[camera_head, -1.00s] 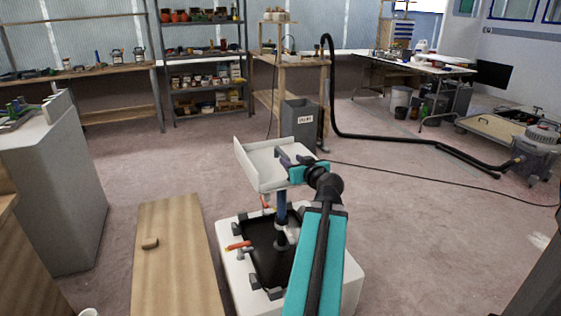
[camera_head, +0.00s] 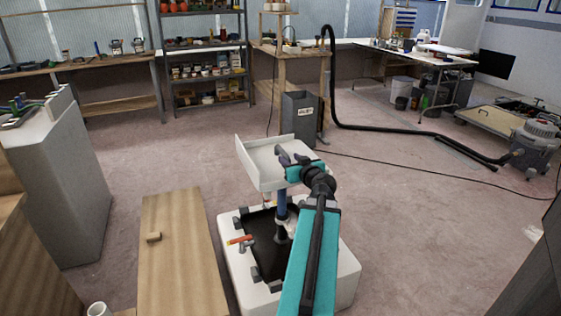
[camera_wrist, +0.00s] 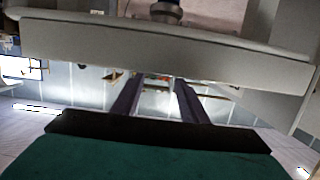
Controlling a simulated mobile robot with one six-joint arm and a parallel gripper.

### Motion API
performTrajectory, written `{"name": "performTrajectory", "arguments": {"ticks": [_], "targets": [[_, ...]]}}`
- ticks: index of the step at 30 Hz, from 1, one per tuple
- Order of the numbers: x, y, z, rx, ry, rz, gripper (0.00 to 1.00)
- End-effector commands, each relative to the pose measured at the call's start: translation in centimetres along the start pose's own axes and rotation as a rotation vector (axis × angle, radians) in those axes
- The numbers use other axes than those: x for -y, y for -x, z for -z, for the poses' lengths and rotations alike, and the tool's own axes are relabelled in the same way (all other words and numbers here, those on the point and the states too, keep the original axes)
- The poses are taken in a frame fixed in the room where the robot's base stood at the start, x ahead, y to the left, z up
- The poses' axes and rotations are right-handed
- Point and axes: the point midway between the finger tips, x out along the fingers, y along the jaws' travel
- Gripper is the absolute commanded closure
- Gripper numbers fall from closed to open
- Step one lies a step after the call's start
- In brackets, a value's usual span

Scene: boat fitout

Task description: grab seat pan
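The seat pan (camera_head: 262,172) is a white, shallow L-shaped piece with a raised back edge. It sits on top of a blue post (camera_head: 281,205) that rises from a white base with a dark recessed top. My gripper (camera_head: 291,158) is at the pan's right side, its dark fingers over the pan in the head view. In the wrist view, the pan's pale edge (camera_wrist: 160,50) spans the top. My gripper's two fingers (camera_wrist: 157,90) are spread apart with background showing between them. Their tips end at the pan's edge; contact is unclear.
The white base (camera_head: 340,275) carries several dark clamps and a red-orange tool (camera_head: 240,240). A wooden panel (camera_head: 180,270) with a small block lies to the left. A grey bin (camera_head: 299,120) stands behind, and a black hose runs right to a vacuum (camera_head: 535,145). Floor right is open.

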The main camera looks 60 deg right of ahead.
Motion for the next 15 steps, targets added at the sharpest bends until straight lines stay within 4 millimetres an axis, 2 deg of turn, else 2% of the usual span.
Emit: {"name": "performTrajectory", "arguments": {"ticks": [9,15], "targets": [[-0.1,-3.2,0.0,0.000,0.000,0.000,0.61],[-0.1,-4.0,0.0,0.000,0.000,0.000,0.61]]}}
